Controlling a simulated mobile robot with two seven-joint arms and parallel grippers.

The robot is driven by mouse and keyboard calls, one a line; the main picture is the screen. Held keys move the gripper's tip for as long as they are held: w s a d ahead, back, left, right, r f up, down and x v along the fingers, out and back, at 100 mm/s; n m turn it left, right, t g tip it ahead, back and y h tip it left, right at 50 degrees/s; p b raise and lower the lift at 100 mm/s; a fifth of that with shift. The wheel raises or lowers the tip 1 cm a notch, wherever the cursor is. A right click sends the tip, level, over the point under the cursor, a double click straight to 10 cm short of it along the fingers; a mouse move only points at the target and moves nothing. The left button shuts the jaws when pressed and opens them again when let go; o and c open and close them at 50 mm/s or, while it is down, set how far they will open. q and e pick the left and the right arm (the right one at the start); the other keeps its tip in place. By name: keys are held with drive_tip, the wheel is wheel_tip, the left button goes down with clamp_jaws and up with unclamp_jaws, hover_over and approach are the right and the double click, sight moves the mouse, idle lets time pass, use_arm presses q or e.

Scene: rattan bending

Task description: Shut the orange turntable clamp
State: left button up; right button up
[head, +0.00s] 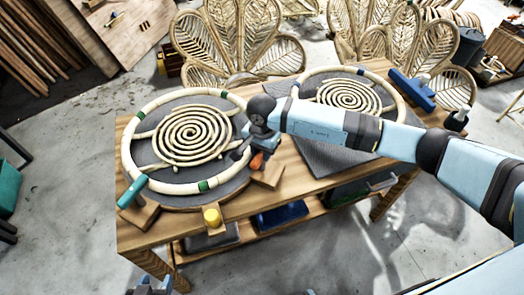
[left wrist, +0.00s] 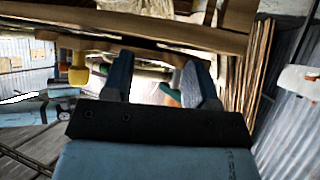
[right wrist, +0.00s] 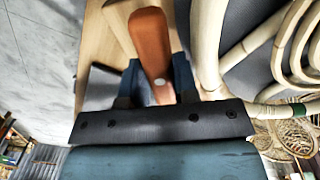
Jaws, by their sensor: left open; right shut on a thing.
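The orange turntable clamp (head: 257,161) is at the right edge of the left round grey turntable (head: 168,138), on a wooden block. Its orange handle (right wrist: 150,45) shows large in the right wrist view. My right gripper (head: 252,153) is shut on this handle; a finger stands on each side of it in the right wrist view (right wrist: 155,85). The gripper hides part of the clamp in the head view. My left gripper (head: 150,287) is low at the bottom left, in front of the table; its fingers are apart and empty in the left wrist view (left wrist: 157,85).
A teal clamp (head: 131,192) and a yellow clamp (head: 212,217) sit at the same turntable's edge. A rattan ring (head: 150,183) and spiral (head: 193,134) lie on it. A second rattan ring and spiral (head: 349,96) are at right. Blue tool (head: 411,88) lies behind.

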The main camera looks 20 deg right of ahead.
drive_tip(key=m+b, duration=0.2)
drive_tip(key=m, duration=0.2)
drive_tip(key=shift+f+m, duration=0.1)
drive_tip(key=shift+m, duration=0.3)
drive_tip(key=m+b, duration=0.1)
drive_tip(key=m, duration=0.2)
drive_tip(key=shift+m, duration=0.3)
drive_tip(key=shift+m+b, duration=0.5)
drive_tip(key=shift+m, duration=0.5)
drive_tip(key=m, duration=0.2)
drive_tip(key=shift+m, duration=0.3)
use_arm(q)
drive_tip(key=shift+w+d+f+n+b, duration=0.15)
drive_tip(key=shift+f+b, duration=0.15)
drive_tip(key=shift+f, duration=0.6)
drive_tip(key=shift+w+d+f+n+b, duration=0.15)
drive_tip(key=shift+f+b, duration=0.1)
drive_tip(key=shift+f, duration=0.65)
use_arm(e)
drive_tip(key=shift+m, duration=2.2)
use_arm(q)
drive_tip(key=shift+a, duration=0.1)
drive_tip(key=shift+d, duration=0.2)
use_arm(e)
drive_tip(key=o, duration=0.9)
